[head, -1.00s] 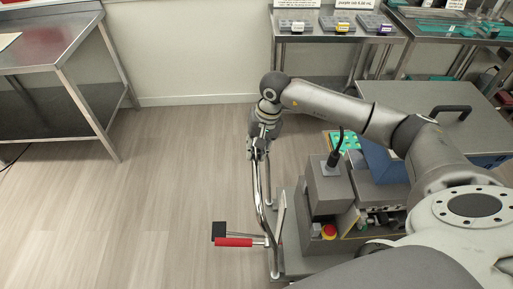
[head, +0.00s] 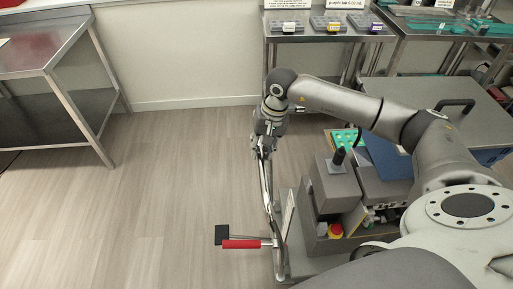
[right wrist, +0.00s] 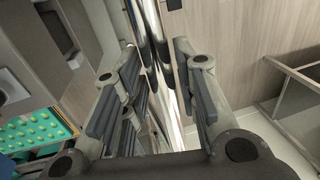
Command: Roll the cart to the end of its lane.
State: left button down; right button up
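The cart (head: 300,267) stands low at the centre right of the head view, with a grey base and an upright chrome push handle (head: 267,190) on its left side. A red-gripped lever (head: 241,244) with a black end sticks out leftward from it. My right gripper (head: 263,150) is at the upper end of the handle. My left gripper is out of view.
A grey machine housing (head: 333,187) with a red button (head: 335,231) stands right of the handle. A steel table (head: 40,55) stands at the upper left and a bench with grey trays (head: 330,37) at the back. The floor (head: 150,200) left of the cart is clear.

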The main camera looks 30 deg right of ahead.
jog(key=shift+o, duration=0.9)
jog(key=shift+a, duration=0.25)
jog(key=shift+w+r, duration=0.1)
jog(key=shift+r, duration=0.1)
notch_tip(320, 180, up, 11)
jog(key=s+d, duration=0.1)
jog(key=d, duration=0.1)
jog(key=shift+d+r, duration=0.15)
jog(key=shift+r, duration=0.05)
jog(key=shift+s+f, duration=0.1)
jog(key=shift+s, duration=0.05)
